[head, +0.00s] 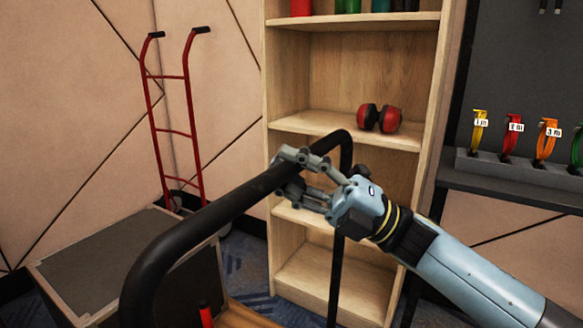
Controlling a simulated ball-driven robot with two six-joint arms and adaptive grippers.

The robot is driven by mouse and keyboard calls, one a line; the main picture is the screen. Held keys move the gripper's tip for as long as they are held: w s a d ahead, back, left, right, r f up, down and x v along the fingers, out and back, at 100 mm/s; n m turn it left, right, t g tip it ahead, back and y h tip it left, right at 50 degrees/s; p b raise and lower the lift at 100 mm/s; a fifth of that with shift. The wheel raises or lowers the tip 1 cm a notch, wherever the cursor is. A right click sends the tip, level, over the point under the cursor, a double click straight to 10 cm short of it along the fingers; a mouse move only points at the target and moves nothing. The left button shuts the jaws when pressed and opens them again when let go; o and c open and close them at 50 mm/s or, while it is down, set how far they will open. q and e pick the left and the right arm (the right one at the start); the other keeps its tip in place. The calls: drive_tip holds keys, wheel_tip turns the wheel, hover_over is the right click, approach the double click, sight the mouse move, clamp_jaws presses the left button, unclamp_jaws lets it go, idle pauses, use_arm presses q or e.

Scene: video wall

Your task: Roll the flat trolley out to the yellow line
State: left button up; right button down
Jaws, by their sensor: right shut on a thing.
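The flat trolley's black push handle (215,208) runs across the middle of the head view, bending down at both ends. Part of what looks like its wooden deck (245,317) shows at the bottom edge; most of the deck is out of view. My right gripper (291,174) is shut on the handle bar near its far end, with its fingers around the bar. My left gripper is not in view. No yellow line shows on the floor.
A wooden shelf (274,155) with red ear defenders (380,117) stands behind the handle. A red hand truck (187,100) leans at the wall. A dark-topped case (110,255) stands at left. A grey rack (510,172) with coloured straps is at right. Patterned floor shows between.

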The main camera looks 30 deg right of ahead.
drive_tip(key=c, duration=1.1)
unclamp_jaws()
drive_tip(key=shift+f, duration=0.1)
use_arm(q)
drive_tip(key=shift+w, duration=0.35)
use_arm(e)
drive_tip(key=v, duration=1.2)
